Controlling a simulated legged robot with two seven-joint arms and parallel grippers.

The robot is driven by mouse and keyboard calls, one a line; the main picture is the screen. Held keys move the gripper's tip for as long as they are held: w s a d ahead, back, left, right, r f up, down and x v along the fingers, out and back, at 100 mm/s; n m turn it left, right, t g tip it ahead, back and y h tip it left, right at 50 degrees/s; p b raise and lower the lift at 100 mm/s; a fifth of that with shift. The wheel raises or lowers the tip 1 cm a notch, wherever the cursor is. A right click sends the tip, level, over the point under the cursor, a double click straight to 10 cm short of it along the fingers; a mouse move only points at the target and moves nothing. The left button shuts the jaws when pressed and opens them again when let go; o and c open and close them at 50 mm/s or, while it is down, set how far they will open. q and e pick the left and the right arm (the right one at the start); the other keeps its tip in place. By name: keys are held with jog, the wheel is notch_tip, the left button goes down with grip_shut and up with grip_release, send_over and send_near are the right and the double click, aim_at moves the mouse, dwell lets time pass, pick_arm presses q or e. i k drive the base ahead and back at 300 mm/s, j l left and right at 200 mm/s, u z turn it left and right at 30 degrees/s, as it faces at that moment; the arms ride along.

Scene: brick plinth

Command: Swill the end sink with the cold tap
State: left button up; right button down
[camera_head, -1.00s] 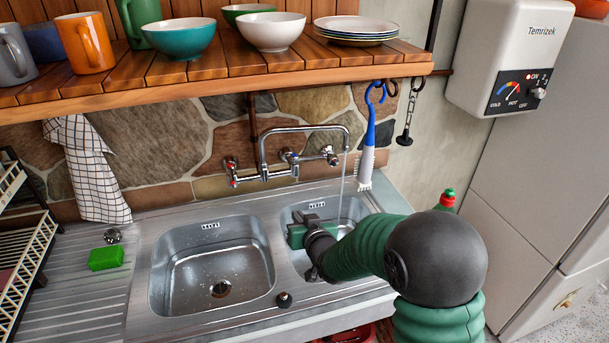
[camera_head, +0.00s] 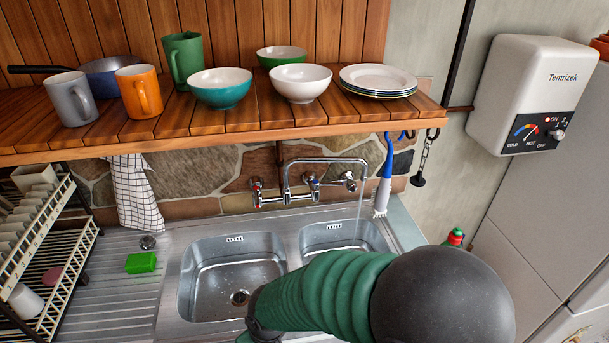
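The chrome wall tap (camera_head: 285,180) has a swan-neck spout turned over the right basin (camera_head: 340,236). A thin water stream (camera_head: 361,205) falls from it into that basin. The left basin (camera_head: 215,275) has a drain and some wet spots. My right arm crosses the front of the sink. My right gripper (camera_head: 246,337) is at the bottom edge, before the left basin, mostly cut off, so its opening does not show. My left gripper is out of view.
A wooden shelf (camera_head: 300,128) with mugs, bowls and plates overhangs the tap. A blue brush (camera_head: 384,180) hangs beside the spout. A green sponge (camera_head: 141,263) lies on the drainboard, near a dish rack (camera_head: 40,240). A water heater (camera_head: 530,90) is at right.

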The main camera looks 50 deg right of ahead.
aim_at(315, 184)
jog(key=k+l+u, duration=0.35)
jog(key=l, duration=0.25)
jog(key=k+l+u, duration=0.35)
jog(key=l, duration=0.25)
jog(key=k+l+u, duration=0.3)
jog(key=l, duration=0.2)
jog(key=k+l, duration=0.2)
jog(key=k+l+z, duration=0.1)
jog(key=l, duration=0.35)
jog(key=k+l, duration=0.4)
jog(key=l, duration=0.25)
jog(key=k+l+z, duration=0.1)
jog(key=l, duration=0.25)
jog(key=i+u, duration=0.15)
jog(key=u, duration=0.15)
